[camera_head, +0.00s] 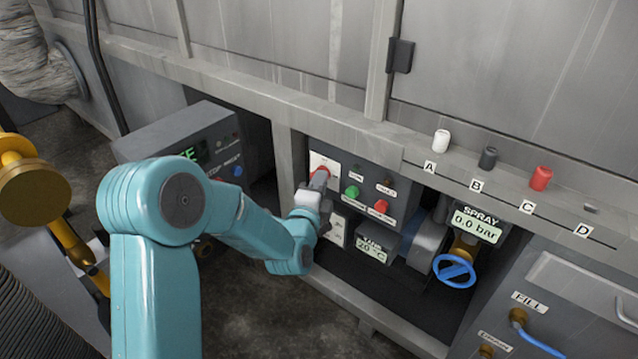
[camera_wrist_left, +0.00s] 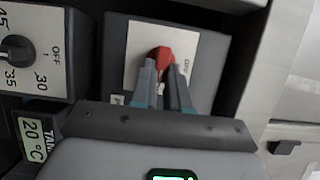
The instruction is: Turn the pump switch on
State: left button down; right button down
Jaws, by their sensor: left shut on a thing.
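The red pump switch knob (camera_head: 321,172) sits on a white plate on the dark control panel in the head view. In the left wrist view the red knob (camera_wrist_left: 160,54) stands in front of the white plate (camera_wrist_left: 138,45), with partly covered lettering to its right. My left gripper (camera_head: 318,186) reaches the knob from the front. In the left wrist view its two fingers (camera_wrist_left: 161,70) are closed on the knob, one on each side. The fingers hide the lower part of the knob. My right gripper is in neither view.
Beside the switch are a green button (camera_head: 352,191) and a red button (camera_head: 381,206). A tank display (camera_head: 372,250) reads 20 °C. A blue valve wheel (camera_head: 454,271) stands under the spray display (camera_head: 474,222), reading 0.0 bar. A ledge (camera_head: 330,112) runs above the panel.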

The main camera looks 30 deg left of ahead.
pick_arm(q)
jog(key=c, duration=1.1)
grip_release()
jog(key=shift+w+r, duration=0.1)
jog(key=shift+r, duration=0.1)
jog(key=shift+f, duration=0.1)
jog(key=shift+w+a, duration=0.1)
jog(key=shift+f, duration=0.1)
